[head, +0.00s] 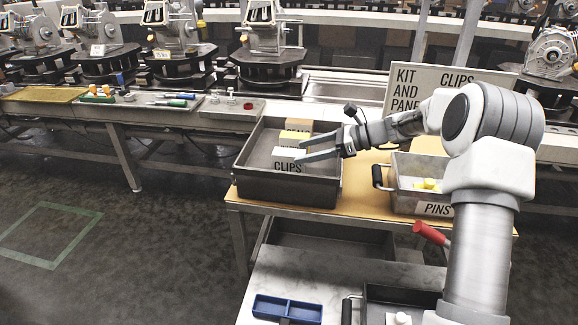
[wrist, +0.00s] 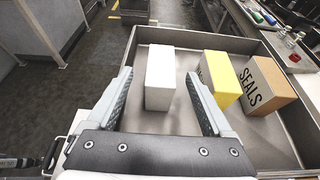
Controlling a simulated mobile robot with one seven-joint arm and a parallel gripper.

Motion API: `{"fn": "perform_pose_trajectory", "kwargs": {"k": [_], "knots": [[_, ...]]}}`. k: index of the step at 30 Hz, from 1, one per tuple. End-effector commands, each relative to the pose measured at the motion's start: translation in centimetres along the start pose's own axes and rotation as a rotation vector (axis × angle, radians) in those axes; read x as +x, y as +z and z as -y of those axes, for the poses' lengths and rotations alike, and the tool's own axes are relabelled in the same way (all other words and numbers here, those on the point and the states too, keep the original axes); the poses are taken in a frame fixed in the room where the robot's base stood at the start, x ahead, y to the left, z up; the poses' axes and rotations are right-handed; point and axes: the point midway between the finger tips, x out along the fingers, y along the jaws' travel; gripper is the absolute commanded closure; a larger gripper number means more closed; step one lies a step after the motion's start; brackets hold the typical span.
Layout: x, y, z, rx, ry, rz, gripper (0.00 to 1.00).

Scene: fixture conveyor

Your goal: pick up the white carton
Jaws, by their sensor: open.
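The white carton (head: 285,154) sits in a dark grey tray (head: 262,188), with "CLIPS" lettered on its front in the head view. In the wrist view, the white carton (wrist: 160,72) stands between and slightly beyond the two fingers of my gripper (wrist: 158,88). Gaps show on both sides of it there. In the head view, my gripper (head: 300,152) reaches in from the right, its fingertips at the carton's right side. It is open and holds nothing. Whether the fingertips are at the carton's height is hard to tell.
A yellow carton (wrist: 220,80) and a brown "SEALS" carton (wrist: 266,86) stand right of the white one, near the right finger. The tray walls surround them. A bin marked "PINS" (head: 435,208) stands right of the tray. A blue divided tray (head: 287,309) lies on the lower surface.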

Motion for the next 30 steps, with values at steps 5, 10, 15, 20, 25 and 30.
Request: {"fn": "perform_pose_trajectory", "kwargs": {"k": [5,10,15,20,25,30], "knots": [[1.2,-0.1,0.0,-0.001,0.003,0.0,0.15],[3.8,-0.3,0.1,-0.002,0.004,0.001,0.15],[5.4,-0.1,0.1,-0.001,0.001,0.0,0.15],[5.3,0.0,0.1,0.0,0.001,0.0,0.15],[5.3,0.0,0.1,0.0,0.001,0.0,0.42],[5.3,0.0,0.1,-0.001,0.001,0.0,0.73]]}}
